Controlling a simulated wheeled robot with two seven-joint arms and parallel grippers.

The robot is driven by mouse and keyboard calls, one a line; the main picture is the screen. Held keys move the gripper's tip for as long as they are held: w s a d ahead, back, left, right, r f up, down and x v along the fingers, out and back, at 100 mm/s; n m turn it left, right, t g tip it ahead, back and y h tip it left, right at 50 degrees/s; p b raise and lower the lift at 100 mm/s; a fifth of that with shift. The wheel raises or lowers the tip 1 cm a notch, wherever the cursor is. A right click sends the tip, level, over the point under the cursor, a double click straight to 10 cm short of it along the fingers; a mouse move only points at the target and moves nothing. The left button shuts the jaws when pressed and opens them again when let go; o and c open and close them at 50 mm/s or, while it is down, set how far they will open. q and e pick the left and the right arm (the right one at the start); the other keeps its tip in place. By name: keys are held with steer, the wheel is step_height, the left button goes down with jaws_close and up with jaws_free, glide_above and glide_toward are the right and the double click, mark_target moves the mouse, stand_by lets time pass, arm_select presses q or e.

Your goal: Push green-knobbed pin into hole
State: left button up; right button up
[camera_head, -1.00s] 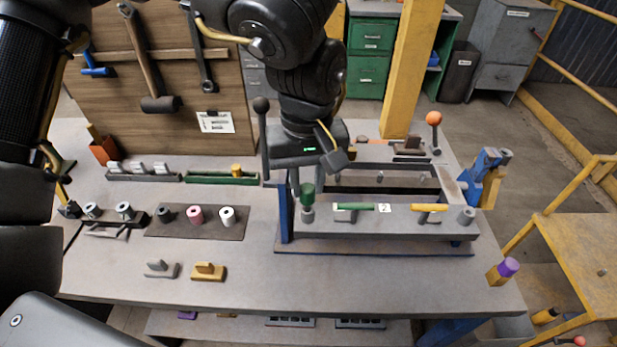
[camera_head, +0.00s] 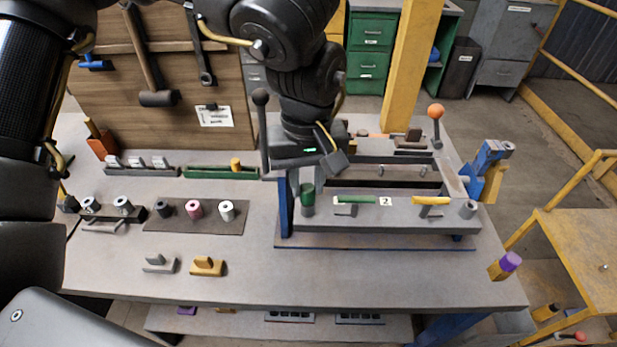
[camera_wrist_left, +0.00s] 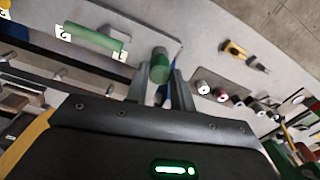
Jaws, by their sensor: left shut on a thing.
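The green-knobbed pin (camera_head: 307,193) stands upright at the left end of the grey fixture's front rail (camera_head: 330,215), with a short grey collar showing under the knob. Its green knob (camera_wrist_left: 160,65) also shows in the left wrist view, between the two fingers. My left gripper (camera_head: 306,180) comes down from above and is shut on the pin. The hole itself is hidden under the pin and collar. My right gripper is not in view.
A black-knobbed lever (camera_head: 261,97) rises close left of my gripper. A green handle (camera_head: 355,199) and yellow handle (camera_head: 431,200) sit along the rail. An orange-knobbed lever (camera_head: 436,111) stands at the back right. The front table strip is mostly clear.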

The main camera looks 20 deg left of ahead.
arm_select(q)
steer(key=shift+f, duration=0.3)
steer(key=o, duration=1.1)
steer(key=shift+c, duration=0.2)
steer(key=shift+r, duration=0.15)
step_height(320, 180, up, 11)
steer(key=shift+f, duration=0.2)
